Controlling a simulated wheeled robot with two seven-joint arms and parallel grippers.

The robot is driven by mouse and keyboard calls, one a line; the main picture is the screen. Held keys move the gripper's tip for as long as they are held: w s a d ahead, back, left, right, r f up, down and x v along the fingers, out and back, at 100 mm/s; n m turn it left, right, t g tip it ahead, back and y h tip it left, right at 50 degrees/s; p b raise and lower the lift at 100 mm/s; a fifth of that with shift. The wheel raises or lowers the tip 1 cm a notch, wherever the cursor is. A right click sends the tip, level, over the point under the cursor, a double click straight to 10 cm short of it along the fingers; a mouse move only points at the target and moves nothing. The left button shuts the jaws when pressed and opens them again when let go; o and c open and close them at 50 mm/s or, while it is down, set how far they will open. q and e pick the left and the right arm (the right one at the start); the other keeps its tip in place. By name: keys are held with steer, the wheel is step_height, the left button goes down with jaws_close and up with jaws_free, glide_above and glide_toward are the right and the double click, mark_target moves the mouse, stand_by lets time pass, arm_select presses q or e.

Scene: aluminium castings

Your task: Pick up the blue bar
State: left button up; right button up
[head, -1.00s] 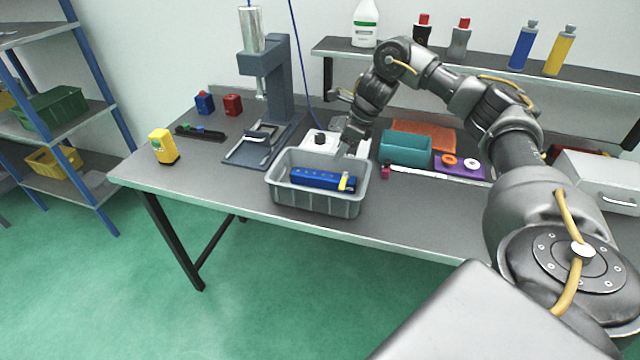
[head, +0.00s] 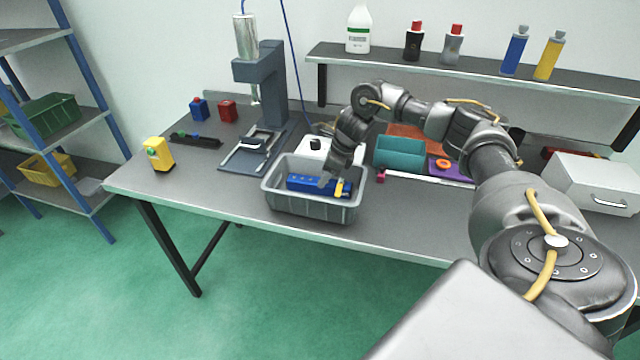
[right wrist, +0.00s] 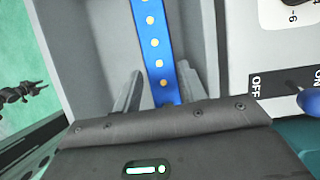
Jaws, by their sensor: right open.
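The blue bar (head: 308,183) lies in a grey bin (head: 312,212) near the table's front edge. In the right wrist view the bar (right wrist: 154,42) shows a row of yellow dots and runs in between my fingers. My right gripper (head: 333,183) is over the right part of the bin, by the bar's right end; it also shows in the right wrist view (right wrist: 157,92). It is open, with a finger on each side of the bar and gaps beside it. A small yellow piece (head: 341,188) shows at the bar's right end. My left gripper is not in view.
A white box with a dark knob (head: 315,145) stands right behind the bin. A teal bin (head: 400,153) and a purple tray (head: 447,173) are to the right. A press (head: 262,90) stands behind left.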

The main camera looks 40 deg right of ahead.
steer(key=shift+x, duration=1.6)
steer(key=shift+d, duration=0.1)
steer(key=shift+c, duration=0.3)
steer(key=c, duration=0.7)
steer(key=shift+w+r, duration=0.1)
steer(key=shift+r, duration=0.15)
